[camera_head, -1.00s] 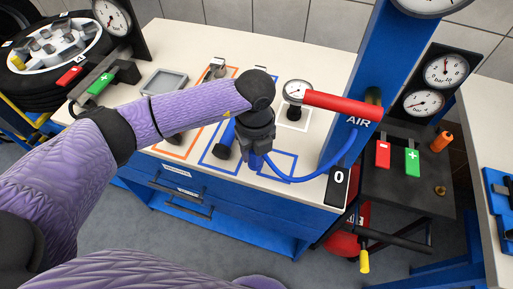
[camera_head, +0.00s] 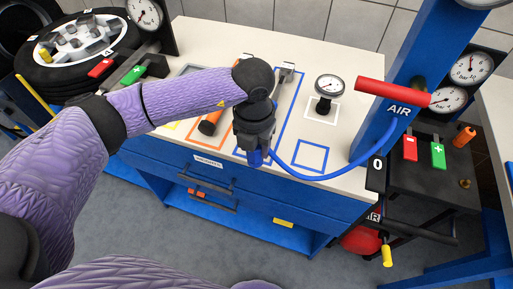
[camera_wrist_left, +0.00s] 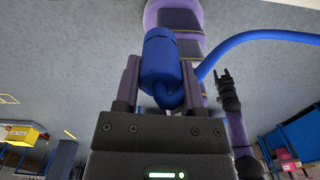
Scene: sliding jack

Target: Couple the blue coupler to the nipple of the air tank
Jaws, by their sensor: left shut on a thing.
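My left gripper (camera_head: 255,150) is shut on the blue coupler (camera_head: 253,158), in front of the bench's front edge. In the left wrist view the coupler (camera_wrist_left: 160,58) sits between the two fingers. A blue hose (camera_head: 320,177) runs from it to the blue post marked AIR. The red air tank (camera_head: 358,241) is low at the right, beside the bench and partly hidden; I cannot make out its nipple. A small forked gripper, which looks like my right one (camera_wrist_left: 222,75), shows apart and empty in the left wrist view.
The white bench top (camera_head: 345,130) holds a gauge (camera_head: 328,88) and outlined places. The blue post (camera_head: 425,60) with a red handle (camera_head: 392,93) stands at its right end. A black stand (camera_head: 430,180) with gauges is beyond. Grey floor (camera_head: 290,265) is free in front.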

